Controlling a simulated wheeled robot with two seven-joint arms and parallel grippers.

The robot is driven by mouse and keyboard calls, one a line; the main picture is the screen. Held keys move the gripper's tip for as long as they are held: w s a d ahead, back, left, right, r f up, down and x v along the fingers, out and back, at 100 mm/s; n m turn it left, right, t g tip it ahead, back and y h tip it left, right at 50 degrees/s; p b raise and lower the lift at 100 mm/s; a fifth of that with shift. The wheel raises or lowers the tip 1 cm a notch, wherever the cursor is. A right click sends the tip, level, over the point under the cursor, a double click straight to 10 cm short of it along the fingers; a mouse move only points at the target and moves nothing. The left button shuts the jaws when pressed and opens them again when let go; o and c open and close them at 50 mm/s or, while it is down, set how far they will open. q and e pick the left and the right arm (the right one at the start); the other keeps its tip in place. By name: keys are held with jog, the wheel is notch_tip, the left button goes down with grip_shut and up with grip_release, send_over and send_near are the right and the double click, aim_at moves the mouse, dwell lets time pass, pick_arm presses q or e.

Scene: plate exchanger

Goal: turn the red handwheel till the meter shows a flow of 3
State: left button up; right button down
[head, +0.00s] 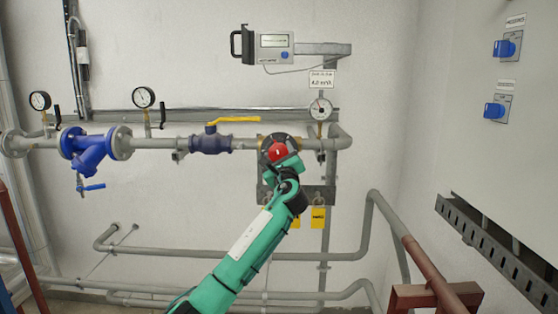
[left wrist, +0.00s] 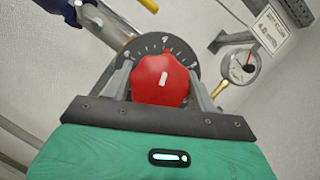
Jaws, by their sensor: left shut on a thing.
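The red handwheel (left wrist: 160,80) fills the middle of the left wrist view, with a white mark on its face and a dark numbered dial ring (left wrist: 183,50) behind it. My left gripper (left wrist: 162,88) is shut on the handwheel, one finger on each side. In the head view the handwheel (head: 276,152) shows just beyond my left gripper (head: 283,160), which partly hides it. The meter (head: 271,43) is a grey box with a small display, too small to read. A round gauge (head: 320,109) sits right of the handwheel. My right gripper is not in view.
A blue valve with a yellow lever (head: 233,121) sits on the pipe left of the handwheel. A blue strainer (head: 88,147) is further left. Yellow tags (head: 318,217) hang below the handwheel. Lower pipes (head: 200,248) run along the wall, and a cable tray (head: 495,252) is at right.

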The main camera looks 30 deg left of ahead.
pick_arm(q)
jog(key=n+g+y, duration=0.1)
jog(key=n, duration=0.3)
jog(key=shift+g+b, duration=0.35)
jog(key=shift+g, duration=0.05)
jog(key=n+g, duration=0.1)
jog(key=n, duration=0.2)
jog(key=n+g, duration=0.1)
jog(key=n, duration=0.2)
jog(key=shift+g, duration=0.3)
jog(key=shift+n+g+h, duration=0.4)
jog(key=shift+n+h, duration=0.1)
jog(key=shift+n, duration=0.9)
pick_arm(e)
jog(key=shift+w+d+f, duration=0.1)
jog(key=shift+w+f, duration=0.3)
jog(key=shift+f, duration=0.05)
pick_arm(q)
jog(key=shift+f, duration=0.1)
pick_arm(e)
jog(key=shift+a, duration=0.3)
pick_arm(q)
jog(key=o, duration=1)
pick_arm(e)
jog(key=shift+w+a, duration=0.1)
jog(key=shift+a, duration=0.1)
